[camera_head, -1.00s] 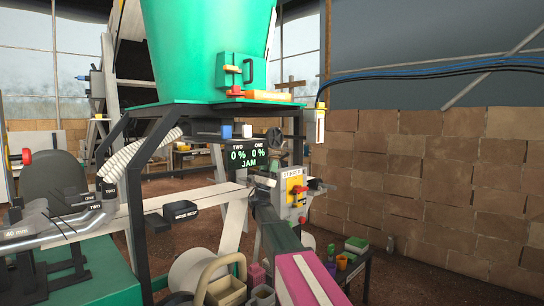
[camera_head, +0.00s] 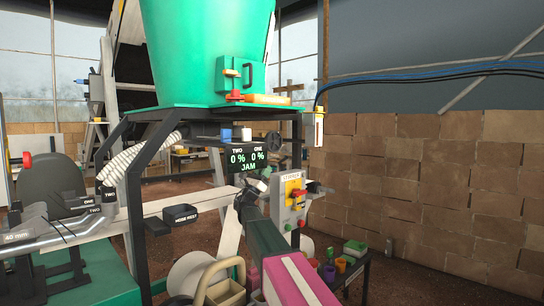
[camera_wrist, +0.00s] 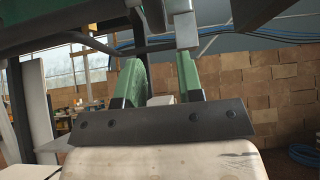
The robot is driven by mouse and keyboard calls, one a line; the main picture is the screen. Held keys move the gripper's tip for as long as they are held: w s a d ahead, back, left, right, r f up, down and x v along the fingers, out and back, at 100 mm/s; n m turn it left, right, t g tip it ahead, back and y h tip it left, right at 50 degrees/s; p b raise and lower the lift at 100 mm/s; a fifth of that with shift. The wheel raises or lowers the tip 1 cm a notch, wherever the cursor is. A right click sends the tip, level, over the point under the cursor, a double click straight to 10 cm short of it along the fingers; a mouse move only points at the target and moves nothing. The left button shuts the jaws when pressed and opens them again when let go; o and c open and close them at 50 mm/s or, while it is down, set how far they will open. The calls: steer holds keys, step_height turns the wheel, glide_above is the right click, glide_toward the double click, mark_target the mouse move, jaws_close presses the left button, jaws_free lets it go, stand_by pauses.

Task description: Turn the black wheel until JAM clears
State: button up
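A small display (camera_head: 247,158) in the head view reads TWO 0 %, ONE 0 % and JAM in green. A dark round wheel (camera_head: 273,140) shows just right of and above the display, under the green hopper's stand. My gripper (camera_head: 245,192) is below the display, at the far end of my arm, apart from the wheel in that view. In the wrist view my gripper (camera_wrist: 158,78) has its two green fingers well apart, with no held object visible between them. The wheel cannot be made out clearly there.
The green hopper (camera_head: 207,50) stands on a dark frame above. A grey control box (camera_head: 291,200) with a yellow panel and red knob is close right of my gripper. Small tubs stand at lower right.

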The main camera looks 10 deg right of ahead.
mark_target(274, 150)
steer(key=shift+y, duration=0.7)
steer(key=x, duration=1)
steer(key=shift+a+r, duration=0.15)
steer(key=shift+r, duration=0.3)
steer(key=shift+c, duration=0.3)
jaws_close()
